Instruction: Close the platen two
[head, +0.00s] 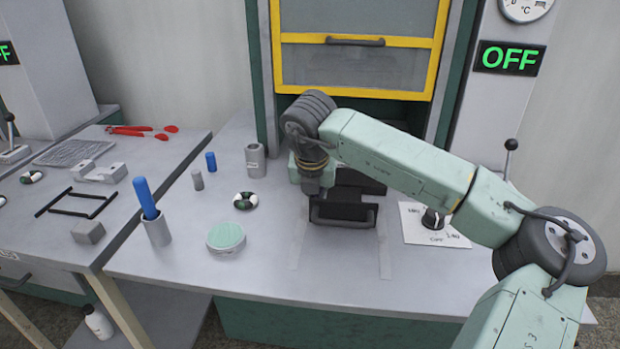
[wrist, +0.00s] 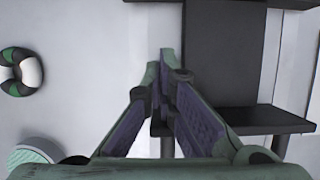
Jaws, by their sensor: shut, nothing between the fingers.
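A black platen-like tray with a front handle (head: 343,212) sits on the grey bench below the press opening; I see no label marking it as two. The wrist view shows its dark flat plate (wrist: 225,60) and a handle bar (wrist: 270,121) at the right. My gripper (wrist: 163,70) is shut and empty, pointing down beside the plate's left edge. Its fingers overlap the handle's left end in the wrist view; whether they touch it I cannot tell. In the head view my wrist is above the handle's left end, and the fingertips are not clearly visible.
A yellow-framed guard (head: 358,40) is above the opening. A dial card (head: 450,235) lies right of the tray, with a lever (head: 510,150) behind. A green-topped round tin (head: 226,237), striped ring (head: 245,201) and blue-handled cup (head: 156,230) stand left. The bench front is clear.

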